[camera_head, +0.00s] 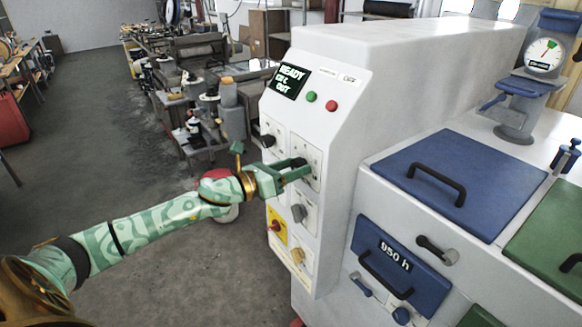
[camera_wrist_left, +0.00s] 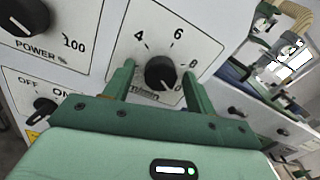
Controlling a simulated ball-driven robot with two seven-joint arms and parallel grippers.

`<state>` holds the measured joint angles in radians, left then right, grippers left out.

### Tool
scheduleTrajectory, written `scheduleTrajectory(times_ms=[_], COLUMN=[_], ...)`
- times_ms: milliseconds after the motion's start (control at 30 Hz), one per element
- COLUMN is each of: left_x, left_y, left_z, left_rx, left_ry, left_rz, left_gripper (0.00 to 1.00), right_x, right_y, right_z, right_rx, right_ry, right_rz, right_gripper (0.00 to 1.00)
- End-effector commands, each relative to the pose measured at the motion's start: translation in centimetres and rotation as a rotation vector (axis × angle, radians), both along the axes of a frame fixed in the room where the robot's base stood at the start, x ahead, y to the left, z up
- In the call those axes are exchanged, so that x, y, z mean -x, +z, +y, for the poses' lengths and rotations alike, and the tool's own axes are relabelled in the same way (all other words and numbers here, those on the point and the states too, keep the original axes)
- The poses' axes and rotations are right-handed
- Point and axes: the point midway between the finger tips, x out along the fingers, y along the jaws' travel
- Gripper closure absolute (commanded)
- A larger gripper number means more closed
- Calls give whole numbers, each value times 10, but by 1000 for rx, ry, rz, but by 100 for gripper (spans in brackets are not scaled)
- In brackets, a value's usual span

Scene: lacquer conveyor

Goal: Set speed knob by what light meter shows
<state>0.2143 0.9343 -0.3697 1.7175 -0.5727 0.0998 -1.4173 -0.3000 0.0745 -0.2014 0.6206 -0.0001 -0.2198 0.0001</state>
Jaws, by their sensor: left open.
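The speed knob (camera_wrist_left: 160,72) is black and round, on a white plate marked 4, 6, 8 and m/min in the left wrist view. I cannot tell its setting surely. My left gripper (camera_head: 297,168) is open, with one finger on each side of the knob; I cannot tell whether they touch it. In the head view the gripper mostly hides this knob. A blue-framed meter with a white dial (camera_head: 544,55) stands at the upper right on the white machine. Its needle points up and slightly right, near a green patch; the figures are too small to read. My right gripper is not in view.
A black power knob (camera_wrist_left: 25,15) and an OFF/ON switch (camera_wrist_left: 45,105) lie beside the speed plate. The panel has a text screen (camera_head: 287,80) reading READY, green and red buttons, a grey knob (camera_head: 298,213) and a red stop button (camera_head: 275,226). Open floor lies left.

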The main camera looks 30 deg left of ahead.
Motion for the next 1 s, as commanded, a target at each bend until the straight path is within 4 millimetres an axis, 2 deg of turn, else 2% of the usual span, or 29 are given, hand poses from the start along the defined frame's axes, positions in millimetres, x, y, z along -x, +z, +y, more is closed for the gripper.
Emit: scheduleTrajectory(times_ms=[100,200,267,667,1000], left_x=[0,0,0,0,0], left_y=[0,0,0,1,2], left_z=[0,0,0,0,0], left_rx=[0,1,0,50,276], left_ry=[0,0,0,1,1], left_rz=[0,0,0,20,112], left_gripper=[47,75,89,89,89], right_x=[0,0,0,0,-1], right_y=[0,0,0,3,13], right_z=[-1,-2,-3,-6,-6], right_rx=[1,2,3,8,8], right_ry=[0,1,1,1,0], right_rz=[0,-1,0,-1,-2], right_gripper=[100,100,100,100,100])
